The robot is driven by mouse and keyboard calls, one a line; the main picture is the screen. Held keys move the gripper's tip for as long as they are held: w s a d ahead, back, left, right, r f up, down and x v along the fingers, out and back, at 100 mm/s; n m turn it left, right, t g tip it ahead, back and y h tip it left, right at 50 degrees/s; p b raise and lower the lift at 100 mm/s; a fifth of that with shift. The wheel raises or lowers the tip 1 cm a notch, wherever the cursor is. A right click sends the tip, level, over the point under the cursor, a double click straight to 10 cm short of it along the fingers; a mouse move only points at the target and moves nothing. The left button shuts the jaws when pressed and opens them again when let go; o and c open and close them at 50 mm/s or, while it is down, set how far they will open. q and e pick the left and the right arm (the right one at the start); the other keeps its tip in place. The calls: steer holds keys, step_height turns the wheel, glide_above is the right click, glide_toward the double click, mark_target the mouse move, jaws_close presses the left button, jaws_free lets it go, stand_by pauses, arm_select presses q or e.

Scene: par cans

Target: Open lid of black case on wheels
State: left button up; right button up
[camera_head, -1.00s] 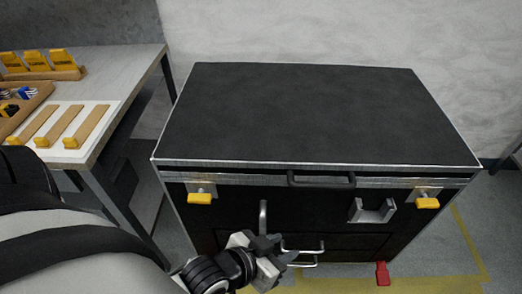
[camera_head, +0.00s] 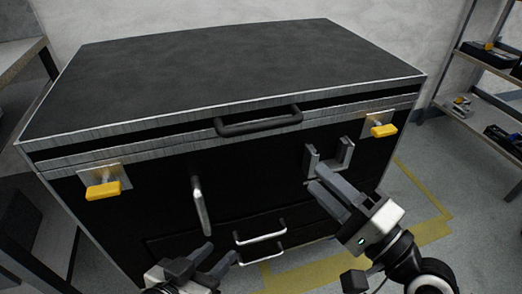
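The black case (camera_head: 230,75) stands in front of me with its lid down and metal trim along the edges. A dark lid handle (camera_head: 258,122) sits at the front middle of the lid. Yellow latches are on the front face, one at the left (camera_head: 103,190) and one at the right (camera_head: 384,130). My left gripper (camera_head: 210,262) is low in front of the case, below the left latch's level, with its fingers apart and empty. My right gripper (camera_head: 345,195) is in front of the case's right half, below the lid handle; its fingers look parted and hold nothing visible.
A vertical metal handle (camera_head: 200,206), a metal bracket (camera_head: 328,158) and silver drawer handles (camera_head: 260,238) stick out from the case front. A table (camera_head: 22,62) stands at the left. A shelf unit (camera_head: 482,62) with black bins stands at the right. Yellow tape (camera_head: 425,232) marks the floor.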

mark_target(265, 129)
steer(key=p+x, duration=0.2)
steer(key=x, duration=1.4)
steer(key=shift+d, duration=0.1)
steer(key=shift+r, duration=0.1)
jaws_close()
